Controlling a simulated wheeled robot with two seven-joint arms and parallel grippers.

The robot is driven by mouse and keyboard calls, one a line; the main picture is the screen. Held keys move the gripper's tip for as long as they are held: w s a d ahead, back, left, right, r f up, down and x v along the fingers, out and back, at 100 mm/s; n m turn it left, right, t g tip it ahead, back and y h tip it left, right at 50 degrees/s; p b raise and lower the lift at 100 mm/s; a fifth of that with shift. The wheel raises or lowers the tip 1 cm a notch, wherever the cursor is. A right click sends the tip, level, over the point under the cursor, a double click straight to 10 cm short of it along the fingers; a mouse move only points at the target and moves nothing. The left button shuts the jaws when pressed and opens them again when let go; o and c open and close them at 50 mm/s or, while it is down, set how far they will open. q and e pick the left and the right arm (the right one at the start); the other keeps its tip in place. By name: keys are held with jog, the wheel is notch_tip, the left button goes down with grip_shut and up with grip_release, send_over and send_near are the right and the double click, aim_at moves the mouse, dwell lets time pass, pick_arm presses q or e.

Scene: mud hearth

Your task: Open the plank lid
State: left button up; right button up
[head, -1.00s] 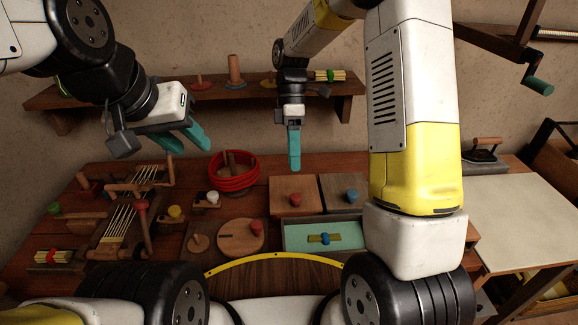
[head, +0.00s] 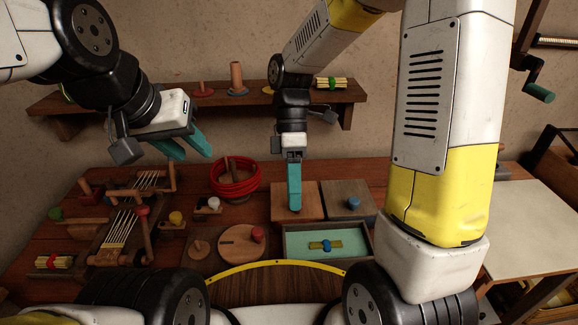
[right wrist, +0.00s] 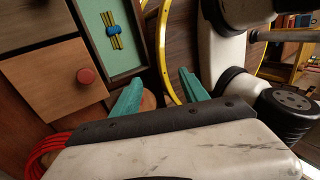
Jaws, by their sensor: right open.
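A square brown wooden panel (head: 312,198) lies on the bench, beside a greyer panel (head: 340,191) with a blue knob (head: 353,202). I cannot tell for certain which is the plank lid. In the right wrist view the brown panel (right wrist: 50,88) is flat and bears a red knob (right wrist: 86,76). My right gripper (head: 294,207) points down in front of the brown panel and hides its knob in the head view. In the right wrist view its teal fingers (right wrist: 160,90) are apart and empty, clear of the knob. My left gripper (head: 187,149) is open and empty above the back left.
A teal-lined tray (head: 290,254) with a tied stick bundle sits before the panels. A round board (head: 235,245) with a red knob and a red coil (head: 234,184) are to the left. A shelf (head: 215,103) runs behind. A pale tabletop (head: 520,225) stands right.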

jog(key=s+d+r+m+t+y, duration=0.1)
jog(key=s+d+r+m+t, duration=0.1)
jog(key=d+r+m+t, duration=0.55)
jog(key=s+d+r+m+t+y, duration=0.1)
jog(key=d+r+m+t, duration=0.25)
jog(key=r+m, duration=0.45)
jog(key=w+a+f+n+g, duration=0.1)
jog(key=w+a+f+n, duration=0.2)
jog(key=f, duration=0.3)
jog(key=w+a+f+n+g+h, duration=0.1)
jog(key=w+a+f+n+g, duration=0.1)
jog(key=w+f, duration=0.3)
jog(key=w+a+f+n+g+h, duration=0.1)
jog(key=w+a+f+n+g, duration=0.1)
jog(key=w+a+f+n, duration=0.2)
jog(key=shift+w+f+n, duration=0.15)
jog(key=shift+f+n, duration=0.15)
jog(key=shift+f, duration=0.6)
jog(key=shift+w+f+n, duration=0.1)
jog(key=shift+f+n, duration=0.15)
jog(key=shift+f, duration=1.3)
notch_tip(320, 180, down, 7)
jog(key=shift+c, duration=0.2)
